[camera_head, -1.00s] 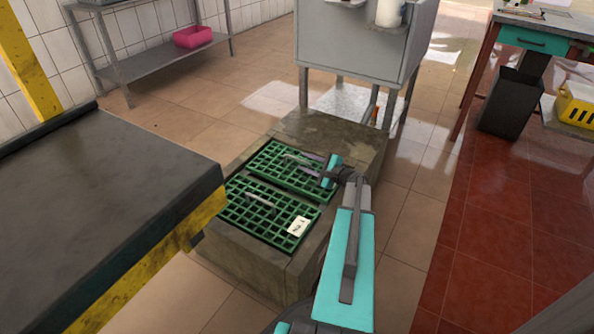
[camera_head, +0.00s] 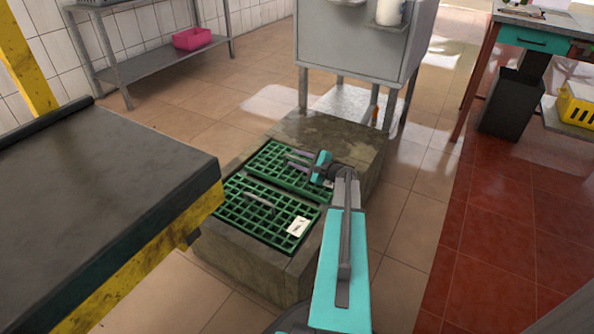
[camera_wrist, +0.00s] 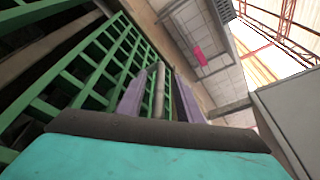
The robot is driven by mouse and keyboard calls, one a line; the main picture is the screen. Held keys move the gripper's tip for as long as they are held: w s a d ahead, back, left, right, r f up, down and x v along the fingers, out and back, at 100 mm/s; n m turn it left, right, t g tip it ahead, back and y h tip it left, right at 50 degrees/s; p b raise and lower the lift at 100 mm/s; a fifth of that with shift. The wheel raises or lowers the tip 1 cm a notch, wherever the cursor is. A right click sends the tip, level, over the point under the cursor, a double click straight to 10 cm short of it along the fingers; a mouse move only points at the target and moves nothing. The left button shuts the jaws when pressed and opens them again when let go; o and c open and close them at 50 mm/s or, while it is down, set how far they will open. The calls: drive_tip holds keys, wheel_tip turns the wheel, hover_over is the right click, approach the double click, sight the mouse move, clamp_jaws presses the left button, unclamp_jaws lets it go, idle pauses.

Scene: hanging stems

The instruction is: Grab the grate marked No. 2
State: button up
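Two green grates lie side by side in a stone block. The near grate (camera_head: 244,222) has a grey handle (camera_head: 259,201) and a white tag (camera_head: 298,227); its print is too small to read for certain. In the wrist view, a grey handle (camera_wrist: 159,88) lies between the two fingers of my gripper (camera_wrist: 160,97), with gaps on both sides. My gripper is open.
The stone block (camera_head: 255,270) has a raised rim around the grates. A dark table (camera_head: 100,180) with a yellow edge stands close on the left. A grey cabinet on legs (camera_head: 355,40) stands behind the block. Tiled floor is clear to the right.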

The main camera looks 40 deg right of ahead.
drive_tip(key=shift+c, duration=0.2)
clamp_jaws()
drive_tip(key=shift+r, duration=0.1)
idle(1.1)
